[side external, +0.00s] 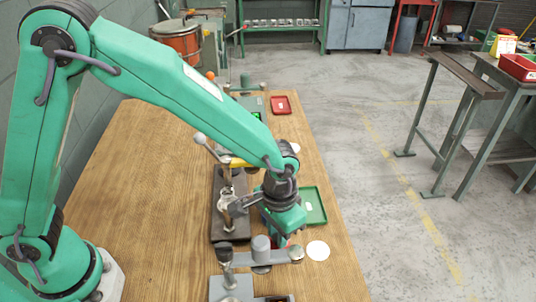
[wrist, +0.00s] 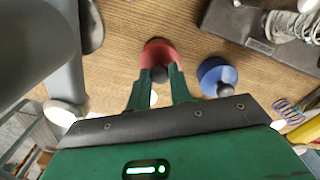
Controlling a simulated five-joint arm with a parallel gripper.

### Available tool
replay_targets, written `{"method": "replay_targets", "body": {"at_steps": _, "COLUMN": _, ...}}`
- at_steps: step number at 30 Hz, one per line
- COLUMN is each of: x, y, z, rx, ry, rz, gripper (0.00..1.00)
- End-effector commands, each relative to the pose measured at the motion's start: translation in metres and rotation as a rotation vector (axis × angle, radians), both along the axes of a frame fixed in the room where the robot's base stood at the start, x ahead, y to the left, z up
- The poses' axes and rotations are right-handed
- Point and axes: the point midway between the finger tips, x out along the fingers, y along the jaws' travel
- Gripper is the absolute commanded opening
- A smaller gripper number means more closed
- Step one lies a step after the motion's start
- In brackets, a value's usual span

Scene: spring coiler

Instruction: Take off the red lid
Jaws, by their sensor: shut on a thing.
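The red lid (wrist: 158,50) is round with a dark knob and shows in the upper middle of the wrist view. My gripper (wrist: 160,76) has its two green fingers on either side of that knob and is shut on the lid. In the side external view my gripper (side external: 281,240) points down at the near right part of the wooden table, and the lid is mostly hidden beneath it. I cannot tell whether the lid is raised or what lies under it.
A blue lid-like piece with a dark knob (wrist: 216,76) is close to my right finger. A coiling machine on a dark base (side external: 222,228) stands left of my gripper. A green tray (side external: 323,212), a white disc (side external: 318,250) and a red tray (side external: 281,105) lie along the table's right side.

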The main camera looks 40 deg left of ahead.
Motion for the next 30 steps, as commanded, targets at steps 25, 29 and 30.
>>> {"method": "replay_targets", "body": {"at_steps": 25, "x": 0.000, "y": 0.000, "z": 0.011, "rx": 0.000, "ry": -0.001, "rz": 0.000, "gripper": 0.08}}
{"method": "replay_targets", "body": {"at_steps": 29, "x": 0.000, "y": 0.000, "z": 0.014, "rx": -0.001, "ry": -0.001, "rz": 0.000, "gripper": 0.08}}
{"method": "replay_targets", "body": {"at_steps": 30, "x": 0.000, "y": 0.000, "z": 0.015, "rx": -0.001, "ry": -0.002, "rz": 0.000, "gripper": 0.08}}
